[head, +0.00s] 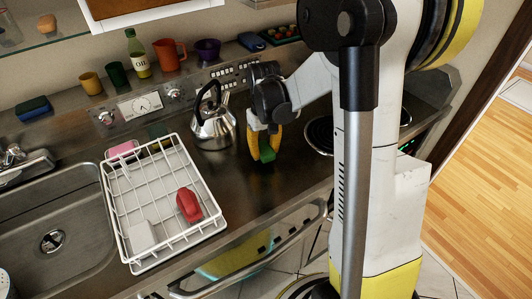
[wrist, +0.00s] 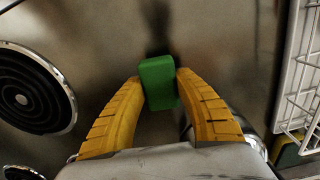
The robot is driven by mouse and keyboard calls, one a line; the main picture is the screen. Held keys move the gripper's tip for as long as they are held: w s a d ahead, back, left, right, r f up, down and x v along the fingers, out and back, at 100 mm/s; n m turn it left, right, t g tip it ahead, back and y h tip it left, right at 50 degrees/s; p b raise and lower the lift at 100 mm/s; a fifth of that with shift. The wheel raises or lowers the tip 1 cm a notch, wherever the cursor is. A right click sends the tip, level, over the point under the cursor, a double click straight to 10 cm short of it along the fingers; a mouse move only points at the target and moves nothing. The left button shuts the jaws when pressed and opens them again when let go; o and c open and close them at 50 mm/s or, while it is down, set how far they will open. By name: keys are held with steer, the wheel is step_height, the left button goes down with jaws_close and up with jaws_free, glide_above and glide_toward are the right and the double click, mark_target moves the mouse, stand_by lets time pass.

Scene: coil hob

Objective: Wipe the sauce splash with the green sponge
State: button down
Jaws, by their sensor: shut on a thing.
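The green sponge (head: 267,154) is a small block between the yellow fingers of my gripper (head: 264,150), over the dark steel top (head: 262,195) in the head view. In the wrist view the sponge (wrist: 158,83) sits between both fingertips (wrist: 160,88), with a finger against each side. I cannot tell whether the sponge touches the surface. I cannot make out the sauce splash in either view; a dark smudge or shadow lies beyond the sponge in the wrist view.
A steel kettle (head: 214,121) stands just left of my gripper. A coil burner (head: 320,136) is to the right. The sink (head: 40,215) is far left. The steel in front of my gripper looks clear.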

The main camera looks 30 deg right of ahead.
steer(key=shift+r+p, duration=1.65)
steer(key=shift+r, duration=1)
